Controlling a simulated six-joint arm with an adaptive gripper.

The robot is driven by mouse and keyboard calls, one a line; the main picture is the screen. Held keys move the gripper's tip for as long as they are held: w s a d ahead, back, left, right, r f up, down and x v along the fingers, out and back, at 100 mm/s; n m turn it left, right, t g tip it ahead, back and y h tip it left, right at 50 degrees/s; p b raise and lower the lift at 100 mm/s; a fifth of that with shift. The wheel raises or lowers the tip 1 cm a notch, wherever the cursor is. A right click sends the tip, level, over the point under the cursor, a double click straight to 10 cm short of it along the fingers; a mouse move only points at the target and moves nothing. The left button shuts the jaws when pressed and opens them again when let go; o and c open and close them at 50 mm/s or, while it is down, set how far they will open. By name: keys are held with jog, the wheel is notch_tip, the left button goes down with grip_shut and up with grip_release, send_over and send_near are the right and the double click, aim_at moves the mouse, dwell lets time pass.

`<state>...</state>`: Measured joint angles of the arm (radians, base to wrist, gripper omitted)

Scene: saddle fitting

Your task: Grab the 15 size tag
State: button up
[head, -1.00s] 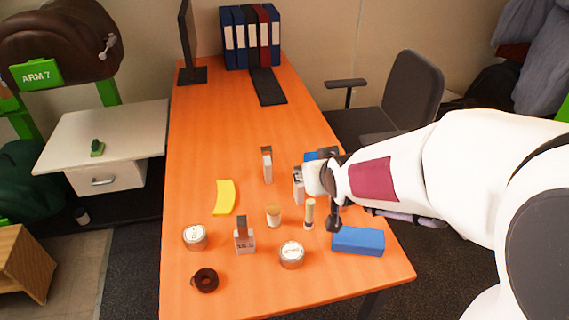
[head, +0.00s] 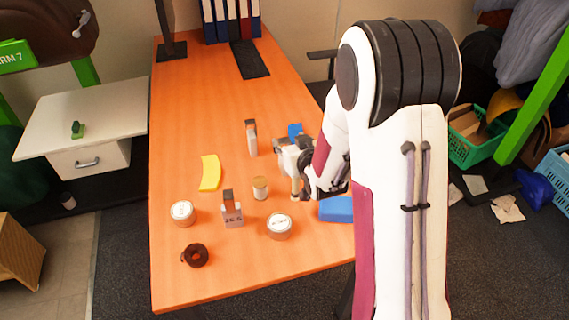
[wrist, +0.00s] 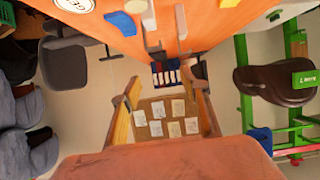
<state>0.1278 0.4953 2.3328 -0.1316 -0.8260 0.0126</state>
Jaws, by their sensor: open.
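In the head view, a size tag (head: 232,212) with a white block and grey top stands at the front; its printed number is too small to read surely. A similar tag (head: 251,140) stands farther back, its number not legible. I cannot tell which one is 15. My gripper (head: 306,176) is over the right side of the table, right of both tags, partly hidden by my arm. In the wrist view my gripper (wrist: 165,92) is open with nothing between its fingers, facing the far wall. Pale upright blocks show at that view's top edge.
On the orange table (head: 200,110) stand a yellow piece (head: 210,173), a jar (head: 260,188), two round tins (head: 182,213) (head: 279,226), a dark tape roll (head: 195,255) and a blue block (head: 336,209). The table's middle back is clear.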

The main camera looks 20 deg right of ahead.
aim_at(286, 143)
jog(key=shift+t, duration=0.8)
jog(key=shift+w+d+f, duration=0.1)
jog(key=shift+w+f, duration=0.15)
jog(key=shift+f, duration=0.7)
jog(key=shift+w+d+f, duration=0.1)
jog(key=shift+w+f, duration=0.2)
jog(key=shift+f, duration=0.6)
jog(key=shift+w+d+f, duration=0.1)
jog(key=shift+w+f, duration=0.15)
jog(key=shift+f, duration=0.7)
jog(key=shift+w, duration=0.15)
jog(key=shift+x, duration=1.15)
jog(key=shift+w, duration=0.1)
jog(key=shift+x, duration=2.55)
jog(key=shift+d, duration=0.15)
grip_shut()
